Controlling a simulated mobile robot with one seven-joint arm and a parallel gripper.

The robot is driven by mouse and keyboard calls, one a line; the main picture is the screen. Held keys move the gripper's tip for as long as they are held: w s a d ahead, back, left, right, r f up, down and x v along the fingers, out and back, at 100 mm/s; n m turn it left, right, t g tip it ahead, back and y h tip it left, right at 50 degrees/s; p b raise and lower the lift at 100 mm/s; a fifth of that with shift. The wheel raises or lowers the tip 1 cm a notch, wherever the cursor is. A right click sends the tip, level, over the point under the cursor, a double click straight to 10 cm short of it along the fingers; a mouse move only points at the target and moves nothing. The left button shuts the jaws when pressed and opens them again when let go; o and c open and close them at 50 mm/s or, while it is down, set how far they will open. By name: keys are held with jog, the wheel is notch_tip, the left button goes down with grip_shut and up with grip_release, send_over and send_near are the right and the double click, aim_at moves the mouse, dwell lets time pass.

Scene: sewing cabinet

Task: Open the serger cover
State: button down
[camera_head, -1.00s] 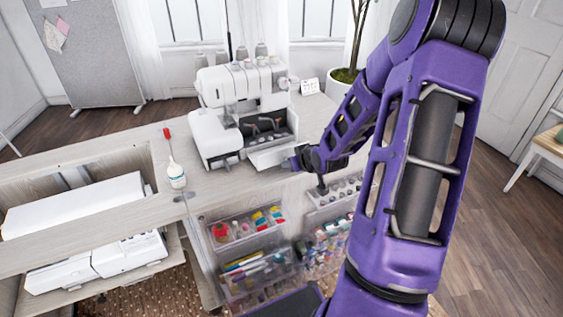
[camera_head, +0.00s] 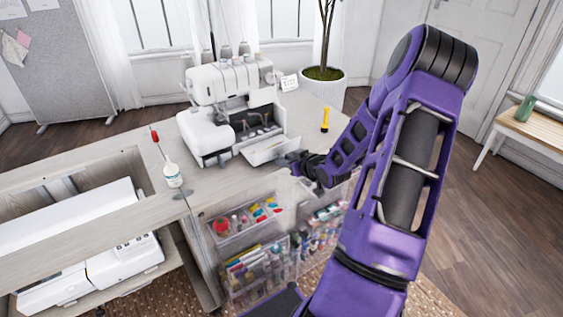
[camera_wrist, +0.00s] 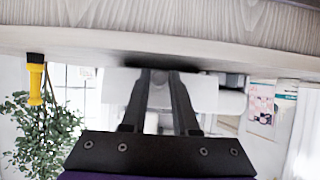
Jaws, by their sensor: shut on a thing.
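The white serger (camera_head: 236,85) stands on the cabinet top, with its front open and dark inner parts showing. Its white serger cover (camera_head: 268,150) is tipped out and down at the front right of the machine. My gripper (camera_head: 288,160) is at the cover's right end, low over the table edge. In the wrist view, which looks upside down, my gripper's fingers (camera_wrist: 160,75) are close together and reach to the white cover panel (camera_wrist: 203,92). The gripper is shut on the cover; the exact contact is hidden.
A yellow and black tool (camera_head: 325,119) stands right. Clear bins (camera_head: 245,230) hang below the front edge. A potted plant (camera_head: 323,85) stands behind.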

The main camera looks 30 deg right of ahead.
jog(key=shift+s+a+f, duration=0.15)
jog(key=shift+s+f, duration=0.05)
jog(key=shift+f, duration=0.4)
jog(key=c, duration=0.7)
grip_release()
jog(key=shift+w+r, duration=0.15)
jog(key=shift+r, duration=0.1)
jog(key=shift+r, duration=0.1)
jog(key=p+v, duration=0.3)
jog(key=v, duration=1.4)
jog(key=shift+p, duration=0.4)
